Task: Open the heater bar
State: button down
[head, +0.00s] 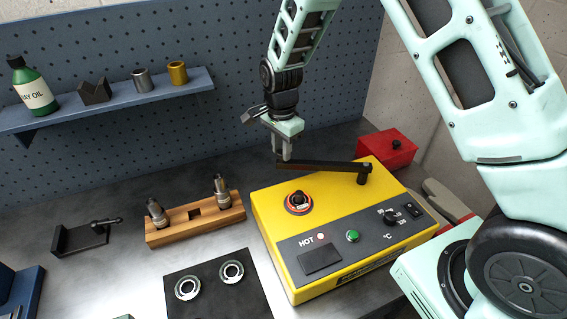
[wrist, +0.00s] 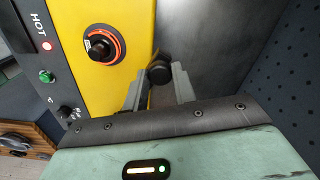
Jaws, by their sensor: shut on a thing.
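The yellow heater (head: 268,222) stands right of centre on the bench, its red HOT lamp (head: 320,236) lit. The black heater bar (head: 328,166) reaches from a post at the heater's back right corner, leftward along the back edge. My gripper (head: 285,158) comes down from above and is shut on the bar's free left end. In the wrist view, the dark round end of the bar (wrist: 158,70) sits between my two fingers (wrist: 158,88). The bar lies behind the orange-ringed seat (head: 298,203), clear of it; this seat also shows in the wrist view (wrist: 103,46).
A wooden block (head: 195,222) with two metal holders stands left of the heater. A dark plate (head: 215,288) with two rings lies in front. A red box (head: 386,149) sits behind right. A blue shelf (head: 110,108) hangs on the pegboard.

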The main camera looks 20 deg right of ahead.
jog(key=w+d+m, duration=0.5)
jog(key=w+d, duration=0.1)
jog(key=w, duration=0.2)
jog(key=shift+d, duration=0.3)
jog(key=shift+w, duration=0.1)
jog(key=c, duration=1.1)
grip_release()
jog(key=shift+c, duration=0.2)
jog(key=shift+r, duration=0.15)
notch_tip(320, 180, up, 17)
jog(key=b, duration=0.4)
jog(key=shift+r+b, duration=0.15)
jog(key=shift+b, duration=0.15)
